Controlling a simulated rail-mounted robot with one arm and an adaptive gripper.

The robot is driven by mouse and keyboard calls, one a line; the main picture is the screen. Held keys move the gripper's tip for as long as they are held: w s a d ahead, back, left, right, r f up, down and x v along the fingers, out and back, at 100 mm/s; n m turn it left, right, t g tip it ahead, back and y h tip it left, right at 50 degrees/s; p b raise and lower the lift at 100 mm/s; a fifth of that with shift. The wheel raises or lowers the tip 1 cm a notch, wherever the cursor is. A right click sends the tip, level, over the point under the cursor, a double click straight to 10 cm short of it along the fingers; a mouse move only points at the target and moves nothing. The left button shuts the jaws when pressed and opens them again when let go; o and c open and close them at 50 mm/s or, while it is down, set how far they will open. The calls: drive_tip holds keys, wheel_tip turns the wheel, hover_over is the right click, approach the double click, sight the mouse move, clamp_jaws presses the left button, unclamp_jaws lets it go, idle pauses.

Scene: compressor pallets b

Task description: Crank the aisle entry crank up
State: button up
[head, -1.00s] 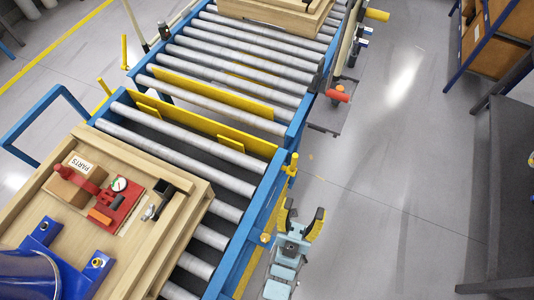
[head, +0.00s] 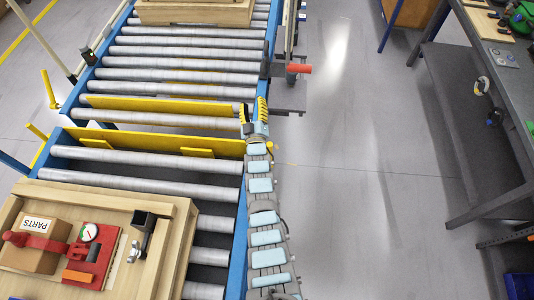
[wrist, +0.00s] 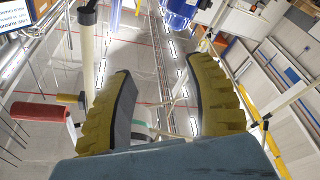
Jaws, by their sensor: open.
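A crank with a red handle (head: 299,68) sticks out to the right from the side of the far conveyor, at the aisle edge. I cannot tell whether it is the aisle entry crank. A red handle (wrist: 40,112) also shows at the left of the wrist view, outside my fingers. My gripper (head: 253,112) has yellow ridged fingers and is open and empty. It is over the conveyor's right edge, nearer to me than the red handle and left of it. In the wrist view, the open gripper (wrist: 163,80) has nothing between its fingertips.
A roller conveyor (head: 170,68) with yellow stop plates runs away from me. A wooden pallet (head: 190,225) carries a parts box (head: 35,245) and a red fixture (head: 90,255). A grey workbench (head: 500,75) stands at the right. The floor aisle (head: 360,150) between is clear.

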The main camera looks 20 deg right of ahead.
drive_tip(key=w+d+f+n+g+y+b, duration=0.1)
drive_tip(key=w+d+f+g+b, duration=0.15)
drive_tip(key=d+f+g, duration=0.45)
drive_tip(key=w+d+f+n+g+y+b, duration=0.1)
drive_tip(key=w+d+f+n+g+b, duration=0.2)
drive_tip(key=d+f, duration=0.4)
drive_tip(key=s+a+r+n+g+y+b, duration=0.2)
drive_tip(key=s+a+r+g+y+b, duration=0.15)
drive_tip(key=s, duration=0.45)
drive_tip(key=s+a+r+n+g+y+b, duration=0.1)
drive_tip(key=s+a+r+g+y+b, duration=0.2)
drive_tip(key=s, duration=0.5)
drive_tip(key=shift+y, duration=0.35)
drive_tip(key=b+x, duration=0.1)
drive_tip(key=x, duration=0.9)
drive_tip(key=shift+s+f+b, duration=0.1)
drive_tip(key=shift+f+b, duration=0.2)
drive_tip(key=shift+b, duration=0.1)
drive_tip(key=shift+b+x, duration=0.45)
drive_tip(key=shift+x, duration=2.6)
drive_tip(key=shift+s, duration=0.1)
